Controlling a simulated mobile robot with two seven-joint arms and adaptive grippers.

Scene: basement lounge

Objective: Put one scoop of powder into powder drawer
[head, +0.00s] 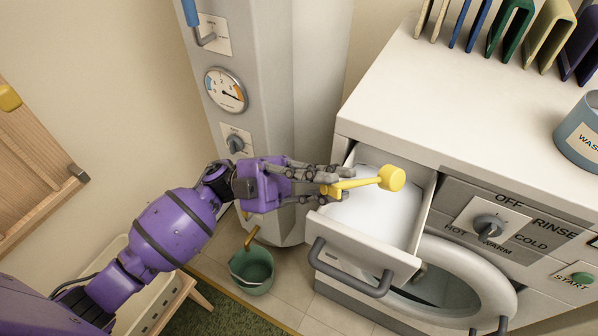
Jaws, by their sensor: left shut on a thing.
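My left gripper (318,184) is shut on the handle of a yellow scoop (391,178) and holds it above the open powder drawer. The scoop's cup points right, over the drawer's right part. I cannot tell whether powder is in the cup. The powder drawer (407,262) is pulled out of the white washing machine (430,95), with a grey bar handle on its front. Its inside looks white; I cannot tell powder from a bare bottom. A blue-grey tub (580,140) with a partly cut-off "WAS" label stands on the machine top at the right edge. My right gripper is not in view.
The round washer door (470,262) is below the drawer, beside a dial (488,228) and green start button (581,277). A grey column with a gauge (226,90) stands left of the machine. A green bucket (252,270) is on the floor. Coloured racks (510,30) line the back.

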